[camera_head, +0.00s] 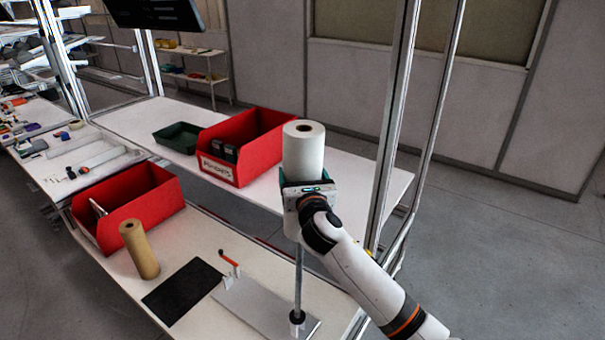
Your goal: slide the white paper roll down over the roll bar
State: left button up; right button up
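The white paper roll (303,152) is upright in the middle of the head view, with the dark hole of its core showing at the top. My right gripper (307,183) is shut around the roll, with green finger pads at its sides, and holds it above the table. The roll bar (298,275) is a thin upright metal rod on a flat grey base plate (252,308). The rod shows below the roll and in line with it. The rod's top is hidden, so I cannot tell whether it is inside the core. My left gripper is not in view.
A brown roll (139,250) stands left, beside a black mat (184,290). A small red-handled tool (230,263) is near the plate. Red bins (128,205) and (262,140) and a green tray (178,137) are behind. A metal frame post (391,130) rises close right.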

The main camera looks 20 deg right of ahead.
jog(key=shift+f, duration=0.6)
jog(key=b, duration=1.8)
send_over(299, 287)
jog(key=shift+w+d+f, duration=0.1)
jog(key=shift+f, duration=3.95)
jog(key=shift+w+d+f, duration=0.1)
jog(key=shift+w+f, duration=0.05)
jog(key=shift+f, duration=3.95)
jog(key=shift+w+d+f, duration=0.1)
jog(key=shift+f, duration=3.95)
jog(key=shift+w+a+f+b, duration=0.1)
jog(key=shift+w+f+b, duration=0.05)
jog(key=shift+f+b, duration=3.5)
jog(key=shift+w+a+f+b, duration=0.1)
jog(key=shift+f+b, duration=2.65)
jog(key=shift+f, duration=1.75)
